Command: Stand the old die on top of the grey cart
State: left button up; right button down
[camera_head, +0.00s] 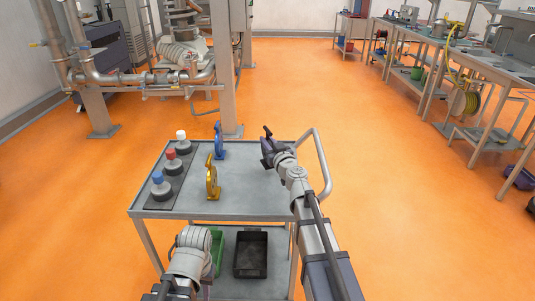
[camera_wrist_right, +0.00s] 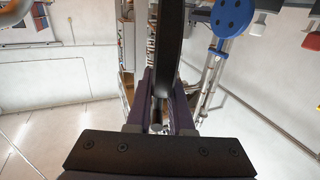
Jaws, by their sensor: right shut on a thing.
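The grey cart (camera_head: 245,196) stands in the middle of the head view. My right gripper (camera_head: 270,145) is over the far right of its top. It is shut on a dark thing, seen as a small black piece (camera_head: 267,131) in the head view. In the right wrist view the right gripper's fingers (camera_wrist_right: 160,108) close on a black, thin-edged part (camera_wrist_right: 169,45), probably the old die. A blue die-like piece (camera_head: 219,141) and a gold one (camera_head: 212,178) stand upright on the cart top. My left arm shows at the bottom, but its gripper does not.
Bottles with blue (camera_head: 158,187), red (camera_head: 171,162) and white (camera_head: 182,143) caps stand on a dark mat at the cart's left. A black bin (camera_head: 250,254) and green bin (camera_head: 217,253) are on the lower shelf. A handle (camera_head: 321,160) rises at the right. The top's right half is mostly bare.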

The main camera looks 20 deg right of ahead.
jog(key=shift+f+b, duration=1.65)
jog(key=shift+f, duration=0.15)
jog(key=shift+f, duration=0.2)
jog(key=c, duration=0.8)
grip_release()
jog(key=shift+r, duration=0.1)
jog(key=shift+r, duration=0.2)
jog(key=s, duration=0.7)
jog(key=shift+s+d, duration=0.25)
jog(key=shift+d, duration=0.2)
